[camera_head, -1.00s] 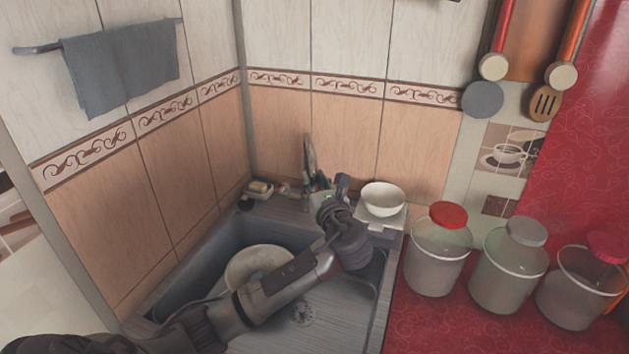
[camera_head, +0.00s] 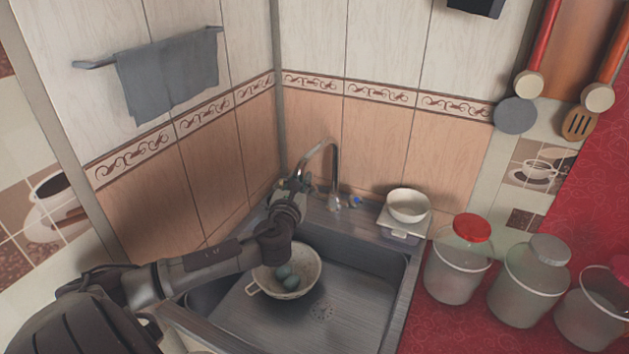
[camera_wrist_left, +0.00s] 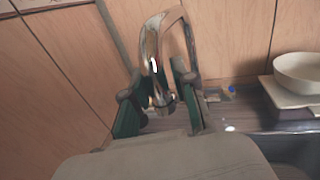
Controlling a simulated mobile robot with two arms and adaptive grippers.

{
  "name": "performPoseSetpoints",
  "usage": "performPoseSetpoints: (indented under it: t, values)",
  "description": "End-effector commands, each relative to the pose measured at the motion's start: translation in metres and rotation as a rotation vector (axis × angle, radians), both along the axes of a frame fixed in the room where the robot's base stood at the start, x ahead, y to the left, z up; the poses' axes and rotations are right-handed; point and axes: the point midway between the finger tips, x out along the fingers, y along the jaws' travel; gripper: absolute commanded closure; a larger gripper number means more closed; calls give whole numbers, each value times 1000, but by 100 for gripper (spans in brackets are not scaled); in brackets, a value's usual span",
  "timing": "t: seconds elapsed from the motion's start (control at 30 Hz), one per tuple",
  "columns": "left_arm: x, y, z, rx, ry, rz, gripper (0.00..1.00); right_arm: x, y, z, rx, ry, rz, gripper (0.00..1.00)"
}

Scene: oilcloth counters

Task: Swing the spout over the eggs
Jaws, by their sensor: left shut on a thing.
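The chrome spout (camera_head: 325,146) rises at the back of the sink and arches over to the left. My left gripper (camera_head: 291,186) is shut on the spout's down-turned end. In the left wrist view the spout's end (camera_wrist_left: 158,82) sits between the two green-padded fingers of the gripper (camera_wrist_left: 158,104). The eggs (camera_head: 288,276), bluish, lie in a pale colander (camera_head: 306,268) in the sink, nearer than the spout's end. My left forearm partly covers the colander's far left side. My right gripper does not show.
The grey sink (camera_head: 350,300) is bare to the colander's right. A white bowl (camera_head: 407,206) stands on a small white stand at the back right corner. Several lidded jars (camera_head: 457,268) line the red counter (camera_head: 440,325). Tiled walls close in behind and left.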

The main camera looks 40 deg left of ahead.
Motion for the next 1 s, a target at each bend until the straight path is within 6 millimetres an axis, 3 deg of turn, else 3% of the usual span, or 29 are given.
performPoseSetpoints:
  t: [0.03, 0.23, 0.77, 0.8, 0.9, 1.0]
  values:
    - [-1, 9, 4, 1, -5, 12, 100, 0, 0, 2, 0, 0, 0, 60]
    - [-2, 23, 4, 0, -9, 15, 100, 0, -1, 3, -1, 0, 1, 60]
    - [-2, 27, 6, 1, -13, 16, 100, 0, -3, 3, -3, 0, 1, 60]
    - [-2, 27, 6, 1, -13, 15, 66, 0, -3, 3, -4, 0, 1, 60]
    - [-2, 26, 6, 2, -12, 13, 50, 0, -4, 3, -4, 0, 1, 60]
    - [-1, 26, 5, 2, -9, 11, 50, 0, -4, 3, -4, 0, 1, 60]
